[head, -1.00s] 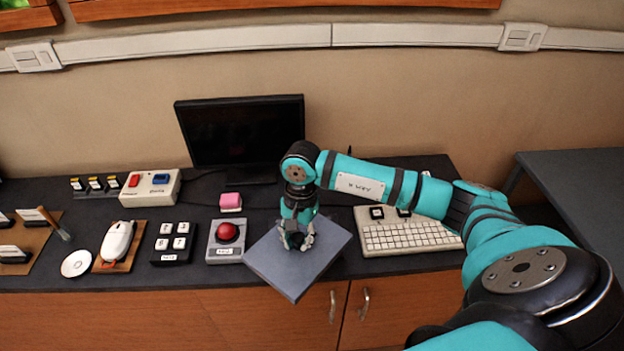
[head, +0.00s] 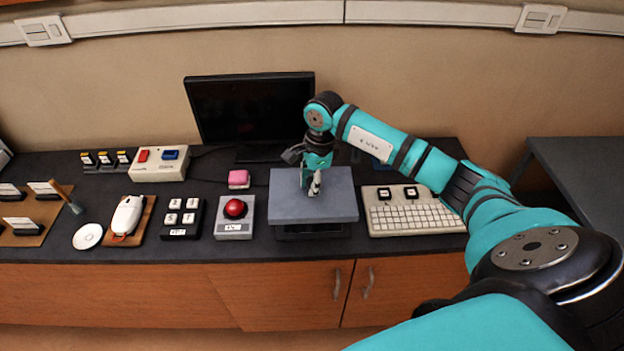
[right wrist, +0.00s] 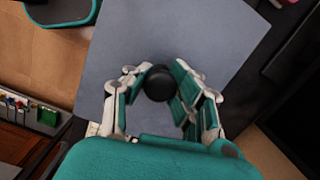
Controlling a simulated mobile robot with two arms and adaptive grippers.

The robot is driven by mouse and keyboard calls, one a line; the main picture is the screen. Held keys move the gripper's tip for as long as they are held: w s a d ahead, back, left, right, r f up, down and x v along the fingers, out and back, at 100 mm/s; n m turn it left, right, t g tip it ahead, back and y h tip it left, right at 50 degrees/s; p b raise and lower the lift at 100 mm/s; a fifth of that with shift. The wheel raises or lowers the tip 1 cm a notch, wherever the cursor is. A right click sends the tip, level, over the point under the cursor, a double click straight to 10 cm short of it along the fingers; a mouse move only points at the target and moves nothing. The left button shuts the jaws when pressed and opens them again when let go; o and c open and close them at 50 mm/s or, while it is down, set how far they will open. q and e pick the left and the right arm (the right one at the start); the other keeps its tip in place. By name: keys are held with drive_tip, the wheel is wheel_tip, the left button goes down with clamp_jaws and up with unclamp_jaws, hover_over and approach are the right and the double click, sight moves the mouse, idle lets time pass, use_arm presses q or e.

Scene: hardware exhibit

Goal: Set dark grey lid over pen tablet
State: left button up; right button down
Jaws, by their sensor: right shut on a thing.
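The dark grey lid (head: 288,205) is a flat square plate with a round black knob (right wrist: 159,84) on top, seen in the right wrist view. My right gripper (head: 314,186) is shut on the knob, its fingers on either side of it. The lid looks level and squared to the desk, above a dark flat thing (head: 312,233) that appears to be the pen tablet. Only the tablet's front part shows below the lid's front edge; the rest is hidden. A gap seems to lie between them. My left gripper is not in view.
A keyboard (head: 415,218) lies close to the right of the lid. A red-button box (head: 234,228) and a pink block (head: 239,179) are to its left. A monitor (head: 250,112) stands behind. The desk's front edge is close in front.

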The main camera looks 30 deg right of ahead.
wheel_tip(320, 180, down, 3)
drive_tip(key=b, duration=0.2)
drive_tip(key=shift+d+f+b, duration=0.1)
drive_tip(key=shift+b, duration=0.2)
drive_tip(key=shift+f+b, duration=1.65)
drive_tip(key=shift+f, duration=0.3)
drive_tip(key=shift+r, duration=0.1)
drive_tip(key=shift+b, duration=0.5)
drive_tip(key=shift+f+b, duration=0.8)
drive_tip(key=shift+f, duration=0.15)
idle(0.5)
drive_tip(key=c, duration=0.5)
unclamp_jaws()
